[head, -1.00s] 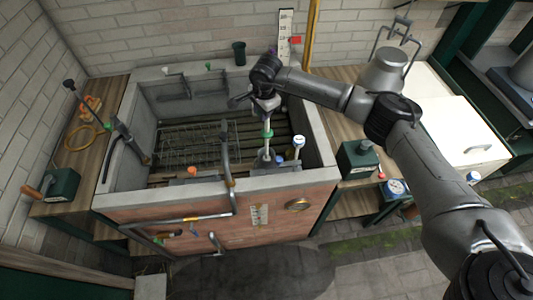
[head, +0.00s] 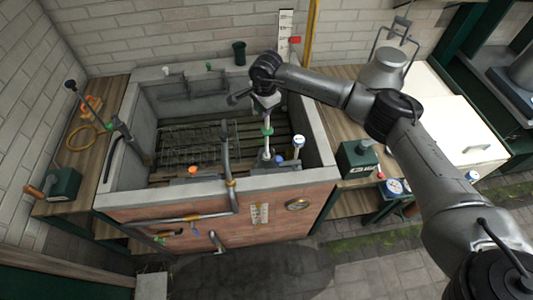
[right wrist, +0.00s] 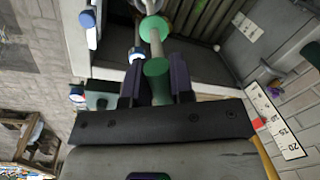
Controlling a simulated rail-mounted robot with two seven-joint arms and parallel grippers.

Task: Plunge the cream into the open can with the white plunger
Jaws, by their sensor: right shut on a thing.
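My right gripper (head: 265,102) is above the right part of the sunken stone basin, pointing down. It is shut on the green grip (right wrist: 157,75) of the plunger. The plunger's white rod (head: 267,120) hangs nearly upright below it, with a green disc (head: 267,131) partway along; the disc also shows in the right wrist view (right wrist: 155,28). My left gripper is not in view.
A white-capped bottle (head: 298,143) stands right of the rod in the basin. A wire rack (head: 195,147) lies left. A bent pipe (head: 226,150) rises at the basin's front. A green box (head: 357,158) sits on the right bench. A ruler (head: 285,30) stands at the back wall.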

